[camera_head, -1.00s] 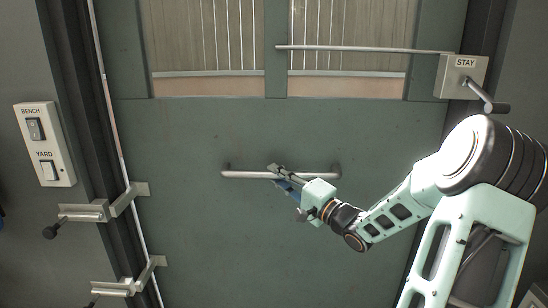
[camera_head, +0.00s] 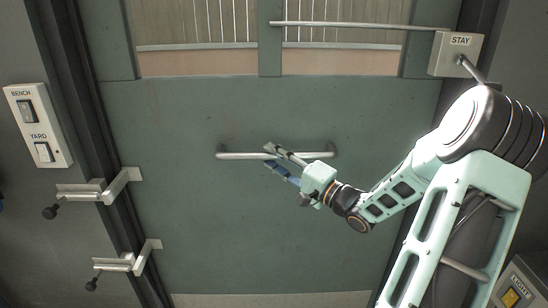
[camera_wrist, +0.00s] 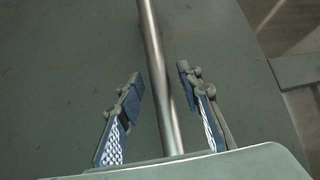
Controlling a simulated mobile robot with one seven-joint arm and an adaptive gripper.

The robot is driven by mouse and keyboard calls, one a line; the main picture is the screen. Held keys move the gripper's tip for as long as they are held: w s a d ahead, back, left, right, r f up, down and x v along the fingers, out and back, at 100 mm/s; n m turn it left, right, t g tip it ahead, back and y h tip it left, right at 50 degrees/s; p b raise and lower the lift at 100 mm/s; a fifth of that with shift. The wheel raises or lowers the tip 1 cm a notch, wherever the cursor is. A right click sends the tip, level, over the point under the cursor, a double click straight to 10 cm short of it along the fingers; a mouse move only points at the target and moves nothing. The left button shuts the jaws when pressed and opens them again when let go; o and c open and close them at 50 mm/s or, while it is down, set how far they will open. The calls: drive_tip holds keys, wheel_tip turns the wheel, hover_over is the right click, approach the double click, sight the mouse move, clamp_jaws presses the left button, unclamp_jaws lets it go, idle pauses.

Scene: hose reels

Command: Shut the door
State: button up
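The grey-green door (camera_head: 180,115) with slatted upper panes fills the middle of the head view. A horizontal metal bar handle (camera_head: 235,156) crosses it. My gripper (camera_head: 268,156) is at the middle of this handle. In the wrist view the handle bar (camera_wrist: 158,70) runs between my gripper's two blue-padded fingers (camera_wrist: 160,90), with a visible gap on each side, so the fingers are open around it. At the door's left edge, the faces of door and frame lie close together; I cannot tell whether the door is fully shut.
Two metal latches with black knobs, upper (camera_head: 85,192) and lower (camera_head: 118,264), sit at the left edge. A BENCH/YARD switch plate (camera_head: 38,125) is left. A STAY box (camera_head: 455,54) with a long rod and lever is top right. A LIGHT switch (camera_head: 512,297) is bottom right.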

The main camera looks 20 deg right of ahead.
drive_tip(key=shift+w, duration=0.1)
drive_tip(key=v, duration=1.2)
